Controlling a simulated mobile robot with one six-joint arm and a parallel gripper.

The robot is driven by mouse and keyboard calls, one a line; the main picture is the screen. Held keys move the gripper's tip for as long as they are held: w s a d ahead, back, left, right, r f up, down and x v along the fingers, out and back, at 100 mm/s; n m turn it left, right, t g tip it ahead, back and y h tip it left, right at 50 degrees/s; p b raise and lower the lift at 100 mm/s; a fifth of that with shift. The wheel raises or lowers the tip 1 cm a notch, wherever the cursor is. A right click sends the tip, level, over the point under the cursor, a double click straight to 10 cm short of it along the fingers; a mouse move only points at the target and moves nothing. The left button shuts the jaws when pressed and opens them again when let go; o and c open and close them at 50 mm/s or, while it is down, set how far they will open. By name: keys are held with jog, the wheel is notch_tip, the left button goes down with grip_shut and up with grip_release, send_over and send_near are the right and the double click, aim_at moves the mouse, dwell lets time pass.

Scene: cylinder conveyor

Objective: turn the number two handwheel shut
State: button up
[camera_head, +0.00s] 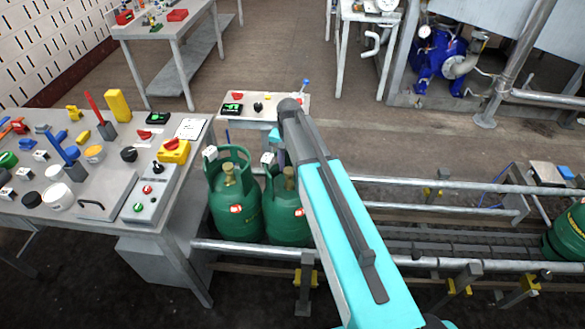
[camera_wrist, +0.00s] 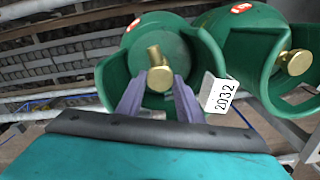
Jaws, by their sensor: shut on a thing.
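Two green gas cylinders stand side by side at the conveyor's left end, a left one (camera_head: 235,200) and a right one (camera_head: 283,222). Each has a brass valve in an open collar. In the wrist view my gripper (camera_wrist: 158,84) reaches into one collar, its two grey-purple fingers shut on the brass handwheel (camera_wrist: 160,74). This appears to be the right cylinder, partly hidden by my arm in the head view. A white tag (camera_wrist: 217,93) reading 2032 hangs on its collar. The other cylinder's brass valve (camera_wrist: 297,63) is free. No handwheel number is readable.
A cluttered grey table (camera_head: 105,205) with tools and a button box stands close on the left. Conveyor rails (camera_head: 430,262) run right to another green cylinder (camera_head: 568,235). A small panel table (camera_head: 245,107) and blue pump (camera_head: 437,58) stand behind. Open floor lies between.

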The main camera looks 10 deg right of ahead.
aim_at(290, 170)
jog(key=shift+s+d+m+b, duration=0.1)
jog(key=shift+m+b, duration=0.05)
jog(key=shift+m, duration=0.8)
jog(key=shift+d+m+b, duration=0.1)
jog(key=shift+m+b, duration=0.05)
jog(key=shift+m, duration=0.8)
jog(key=o, duration=1.1)
jog(key=shift+c, duration=0.2)
jog(key=shift+r, duration=0.1)
jog(key=shift+r, duration=0.7)
notch_tip(290, 170, up, 12)
jog(key=b, duration=0.3)
jog(key=shift+s, duration=0.1)
